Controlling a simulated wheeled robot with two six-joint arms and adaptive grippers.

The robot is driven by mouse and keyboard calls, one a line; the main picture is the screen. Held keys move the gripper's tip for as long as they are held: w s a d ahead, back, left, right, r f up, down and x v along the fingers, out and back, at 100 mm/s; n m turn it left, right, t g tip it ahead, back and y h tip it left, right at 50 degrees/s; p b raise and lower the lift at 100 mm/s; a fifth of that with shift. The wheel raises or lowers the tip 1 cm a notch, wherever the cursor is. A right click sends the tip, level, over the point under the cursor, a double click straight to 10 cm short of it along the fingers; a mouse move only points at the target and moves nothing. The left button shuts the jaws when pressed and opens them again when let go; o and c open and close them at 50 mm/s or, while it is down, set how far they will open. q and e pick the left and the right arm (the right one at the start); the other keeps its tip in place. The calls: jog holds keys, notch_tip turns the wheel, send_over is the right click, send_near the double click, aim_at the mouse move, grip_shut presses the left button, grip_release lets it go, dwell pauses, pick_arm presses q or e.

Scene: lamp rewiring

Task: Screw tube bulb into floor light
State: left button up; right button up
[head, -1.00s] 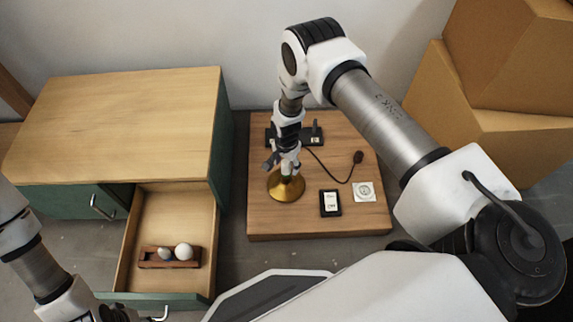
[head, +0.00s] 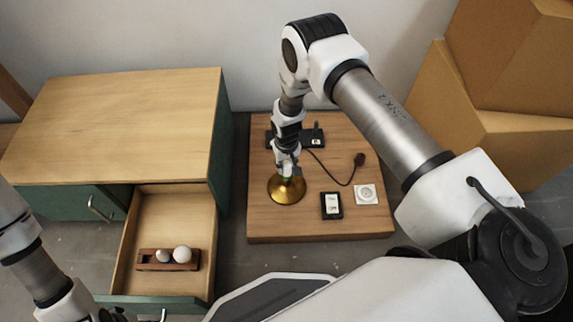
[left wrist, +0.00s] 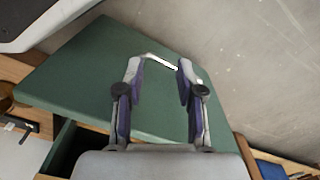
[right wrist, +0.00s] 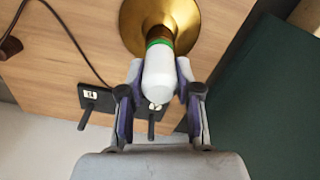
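The tube bulb (right wrist: 159,75) is a white, round-ended tube with a green ring at its far end. It stands in the round brass base of the floor light (right wrist: 188,14), also seen in the head view (head: 286,191). My right gripper (right wrist: 160,72) has a finger on each side of the bulb, and both appear to touch it. The head view shows this gripper (head: 287,170) above the brass base, hiding most of the bulb. My left gripper (left wrist: 160,66) is open and empty, with the drawer's metal handle (left wrist: 160,60) seen between its fingertips.
The open drawer (head: 180,215) of the green cabinet (head: 120,125) holds a wooden holder (head: 150,266) with two white round bulbs. A black switch (head: 331,206), a white socket (head: 366,194) and a dark plug (head: 360,159) lie on the wooden platform (head: 270,226). Cardboard boxes (head: 490,140) stand right.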

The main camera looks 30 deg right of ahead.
jog(key=m+p, duration=0.1)
jog(key=m, duration=0.2)
jog(key=shift+r, duration=0.15)
grip_shut()
jog(key=m, duration=0.4)
jog(key=shift+d+p, duration=0.1)
jog(key=shift+p, duration=0.3)
jog(key=shift+f+m, duration=0.2)
jog(key=shift+m, duration=0.3)
jog(key=m, duration=0.2)
jog(key=shift+s+r+m+p, duration=0.1)
jog(key=shift+m+p, duration=0.3)
jog(key=m, duration=0.4)
jog(key=shift+p, duration=0.35)
jog(key=shift+m, duration=0.6)
